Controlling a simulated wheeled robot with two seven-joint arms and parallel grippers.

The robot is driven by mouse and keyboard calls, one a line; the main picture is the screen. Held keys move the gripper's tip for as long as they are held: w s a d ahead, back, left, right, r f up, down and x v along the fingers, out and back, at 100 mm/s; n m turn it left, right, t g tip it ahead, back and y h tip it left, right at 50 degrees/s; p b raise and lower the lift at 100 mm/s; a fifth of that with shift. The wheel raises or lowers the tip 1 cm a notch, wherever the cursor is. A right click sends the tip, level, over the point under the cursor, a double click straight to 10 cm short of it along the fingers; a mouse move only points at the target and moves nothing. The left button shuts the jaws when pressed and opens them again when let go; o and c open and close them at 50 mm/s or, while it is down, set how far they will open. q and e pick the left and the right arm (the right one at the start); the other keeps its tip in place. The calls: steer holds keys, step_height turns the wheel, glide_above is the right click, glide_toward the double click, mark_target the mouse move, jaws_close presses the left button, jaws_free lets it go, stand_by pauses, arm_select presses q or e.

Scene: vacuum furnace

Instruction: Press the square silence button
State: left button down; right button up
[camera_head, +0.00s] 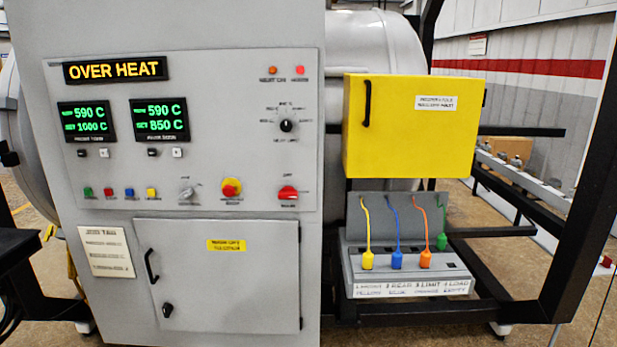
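A grey control panel (225,130) fills the left half of the head view. An "OVER HEAT" sign (115,69) is lit above two green-digit displays (87,121) (160,119). Small black and white buttons (152,152) sit under the displays. Neither of my grippers is in view.
A red and yellow round button (231,187), a red switch (288,193) and a black knob (286,126) are on the panel's right. A handled door (225,285) is below. A yellow box (413,125) and a plug unit (408,275) stand to the right.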

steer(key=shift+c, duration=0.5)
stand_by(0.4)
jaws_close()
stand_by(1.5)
